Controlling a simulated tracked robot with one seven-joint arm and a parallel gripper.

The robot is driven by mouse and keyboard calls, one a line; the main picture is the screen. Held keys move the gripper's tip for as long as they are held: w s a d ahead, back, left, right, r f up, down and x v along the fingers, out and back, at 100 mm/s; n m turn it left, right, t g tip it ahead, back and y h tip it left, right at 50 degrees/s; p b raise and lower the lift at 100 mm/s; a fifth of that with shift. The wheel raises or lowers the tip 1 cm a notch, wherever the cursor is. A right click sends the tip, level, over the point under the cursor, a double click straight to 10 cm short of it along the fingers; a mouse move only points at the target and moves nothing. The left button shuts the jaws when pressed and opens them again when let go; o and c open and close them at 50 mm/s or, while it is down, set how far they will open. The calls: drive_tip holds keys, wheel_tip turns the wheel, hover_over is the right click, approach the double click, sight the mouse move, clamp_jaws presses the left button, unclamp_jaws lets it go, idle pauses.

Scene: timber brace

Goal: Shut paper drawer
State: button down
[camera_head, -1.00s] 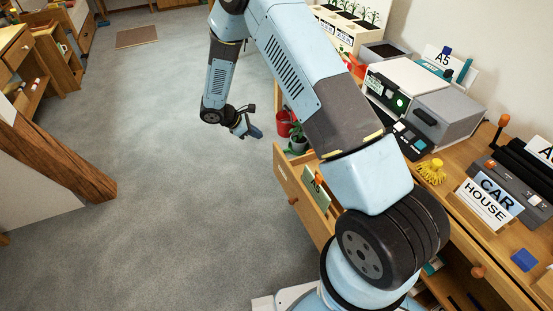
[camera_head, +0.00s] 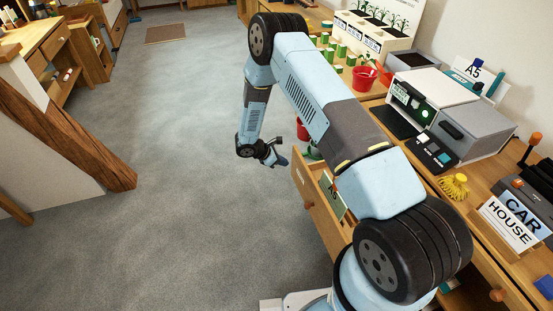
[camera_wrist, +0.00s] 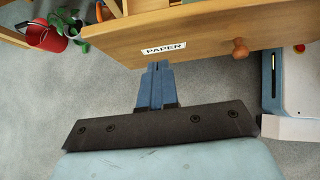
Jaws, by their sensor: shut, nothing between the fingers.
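The paper drawer (camera_head: 313,205) stands pulled out from the wooden desk on the right, with a green A5 card (camera_head: 332,190) inside it. In the wrist view its wooden front (camera_wrist: 205,38) carries a white PAPER label (camera_wrist: 164,49) and a round knob (camera_wrist: 240,48). My gripper (camera_wrist: 158,68) is shut and empty. Its tips point at the drawer front just below the label; I cannot tell whether they touch it. In the head view my gripper (camera_head: 281,161) hangs left of the open drawer, and my arm hides part of the drawer and desk.
The desk top holds a grey machine (camera_head: 470,128), a yellow brush (camera_head: 454,187) and a CAR HOUSE sign (camera_head: 510,222). The grey floor (camera_head: 200,200) left of the drawer is clear.

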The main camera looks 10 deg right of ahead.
sight(301, 164)
drive_tip(key=shift+w+d+f, duration=0.2)
drive_tip(key=shift+d+f, duration=0.15)
drive_tip(key=shift+d, duration=0.65)
drive_tip(key=shift+w+d+f, duration=0.25)
drive_tip(key=shift+d+f, duration=0.05)
drive_tip(key=shift+d, duration=0.7)
drive_tip(key=shift+w+d+f, duration=0.2)
drive_tip(key=shift+d+f, duration=0.15)
drive_tip(key=shift+d, duration=0.65)
